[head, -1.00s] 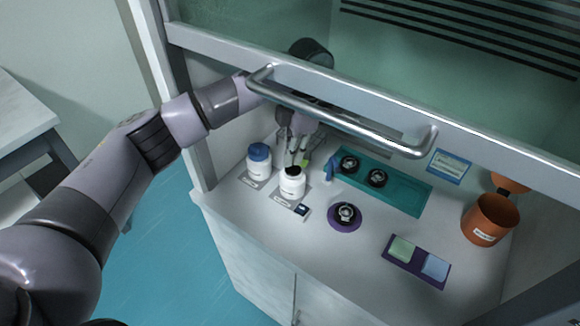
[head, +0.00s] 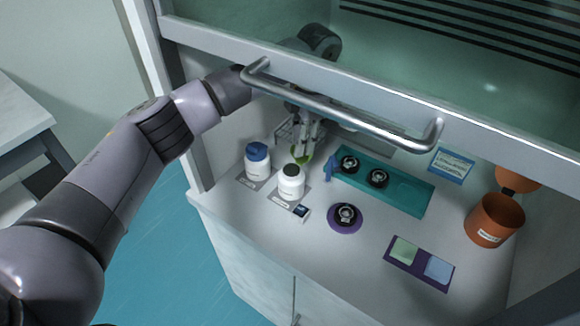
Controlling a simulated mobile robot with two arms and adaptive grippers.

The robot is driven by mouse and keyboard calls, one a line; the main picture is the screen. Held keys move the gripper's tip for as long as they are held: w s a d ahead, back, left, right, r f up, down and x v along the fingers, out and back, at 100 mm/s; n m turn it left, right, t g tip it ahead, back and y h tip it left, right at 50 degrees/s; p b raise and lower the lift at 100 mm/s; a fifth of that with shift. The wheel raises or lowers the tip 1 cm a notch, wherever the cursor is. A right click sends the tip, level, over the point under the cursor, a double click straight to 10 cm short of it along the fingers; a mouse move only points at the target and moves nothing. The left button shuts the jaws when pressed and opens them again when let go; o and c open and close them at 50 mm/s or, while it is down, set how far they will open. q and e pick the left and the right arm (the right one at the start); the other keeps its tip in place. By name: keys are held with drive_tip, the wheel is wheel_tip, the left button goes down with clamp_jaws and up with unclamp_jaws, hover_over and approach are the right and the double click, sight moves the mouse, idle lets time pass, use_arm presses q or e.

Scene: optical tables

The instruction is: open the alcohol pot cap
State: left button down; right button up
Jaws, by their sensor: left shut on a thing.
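Two white pots stand side by side on the bench in the hood. The left one (head: 257,167) wears a blue cap (head: 257,151). The right one (head: 291,187) shows a dark round top, which looks like its open mouth. My left gripper (head: 302,152) is above and just behind the right pot, apart from it. It is shut on a small green thing that looks like the pot's cap (head: 300,159); the fingers hide part of it. The labels are too small to read. My right gripper is out of view.
A sash with a bar handle (head: 345,107) crosses above my left wrist. A blue item (head: 332,168) and a teal tray (head: 408,191) with black round parts lie to the right. A purple disc (head: 345,229), a purple plate (head: 420,275) and an orange beaker (head: 494,218) stand farther right.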

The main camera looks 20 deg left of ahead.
use_arm(q)
drive_tip(key=f, duration=0.2)
drive_tip(key=shift+d+f+g, duration=0.3)
drive_tip(key=shift+d+f, duration=0.05)
drive_tip(key=c, duration=2.3)
unclamp_jaws()
drive_tip(key=shift+w+d+f+b, duration=0.1)
drive_tip(key=shift+w+f+b, duration=0.2)
drive_tip(key=shift+w+b, duration=0.15)
drive_tip(key=shift+d+r, duration=0.15)
drive_tip(key=shift+r, duration=0.05)
clamp_jaws()
drive_tip(key=shift+w+r, duration=0.1)
drive_tip(key=shift+r, duration=0.05)
drive_tip(key=shift+w+a+r+p, duration=0.15)
drive_tip(key=shift+r+p, duration=0.3)
drive_tip(key=shift+r, duration=0.3)
drive_tip(key=shift+w+a+r+p, duration=0.15)
drive_tip(key=shift+r+p, duration=0.3)
drive_tip(key=shift+r, duration=0.25)
drive_tip(key=shift+w+a+r+p, duration=0.1)
drive_tip(key=shift+a+r+p, duration=0.25)
drive_tip(key=shift+r, duration=0.4)
drive_tip(key=shift+d+r+p, duration=0.1)
drive_tip(key=shift+r+p, duration=0.25)
drive_tip(key=shift+p, duration=0.05)
drive_tip(key=shift+d+r, duration=0.25)
drive_tip(key=shift+r, duration=0.2)
drive_tip(key=shift+d+f, duration=0.1)
